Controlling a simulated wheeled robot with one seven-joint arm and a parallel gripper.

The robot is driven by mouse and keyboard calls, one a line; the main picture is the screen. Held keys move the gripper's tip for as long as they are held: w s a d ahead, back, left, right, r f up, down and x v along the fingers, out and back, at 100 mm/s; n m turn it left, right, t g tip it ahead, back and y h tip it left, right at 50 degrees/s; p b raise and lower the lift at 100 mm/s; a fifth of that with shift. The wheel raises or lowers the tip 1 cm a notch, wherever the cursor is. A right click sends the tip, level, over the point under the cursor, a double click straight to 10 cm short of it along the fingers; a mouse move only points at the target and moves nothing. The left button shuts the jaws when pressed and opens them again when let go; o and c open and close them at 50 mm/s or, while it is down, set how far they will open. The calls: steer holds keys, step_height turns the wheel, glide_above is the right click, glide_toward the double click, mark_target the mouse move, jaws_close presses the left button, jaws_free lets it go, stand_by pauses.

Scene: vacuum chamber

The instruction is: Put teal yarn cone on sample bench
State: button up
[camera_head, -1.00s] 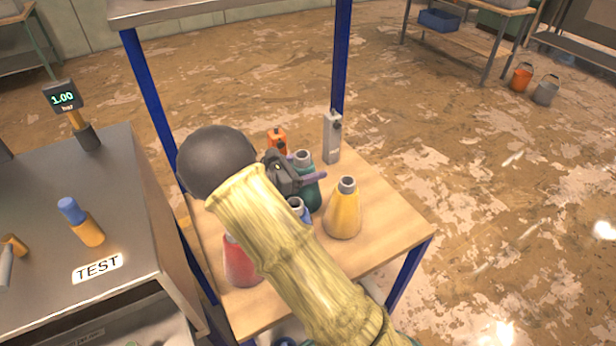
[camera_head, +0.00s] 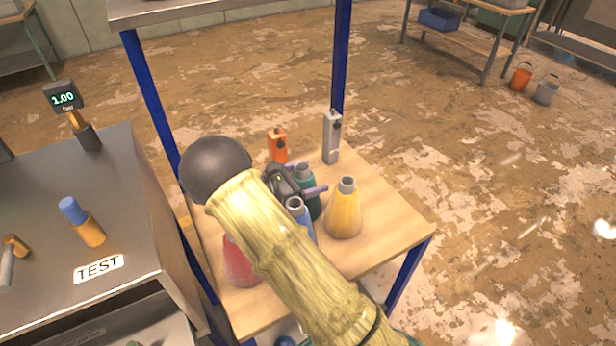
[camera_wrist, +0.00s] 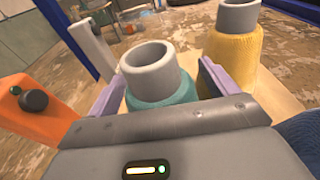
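The teal yarn cone (camera_head: 312,204) stands on the wooden shelf (camera_head: 382,239), partly hidden by my gripper. In the wrist view, the teal cone (camera_wrist: 168,93) has a grey top and stands between the two lilac fingers. My gripper (camera_head: 304,178) is low around the cone's upper part, its fingers spread to either side. The wrist view shows my gripper (camera_wrist: 162,86) open; whether either finger touches the cone is hard to tell. No bench is marked as the sample bench; a steel-topped bench (camera_head: 140,225) with a TEST label stands at left.
A yellow cone (camera_head: 343,212) stands close on the right. A blue cone (camera_head: 299,213) and a red cone (camera_head: 238,265) stand nearer. An orange device (camera_head: 277,145) and a grey device (camera_head: 331,138) stand behind. Blue posts (camera_head: 341,60) hold an upper shelf. Open floor lies right.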

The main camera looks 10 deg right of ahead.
steer(key=shift+r, duration=0.1)
steer(key=b+v, duration=0.1)
steer(key=v, duration=1.1)
stand_by(0.4)
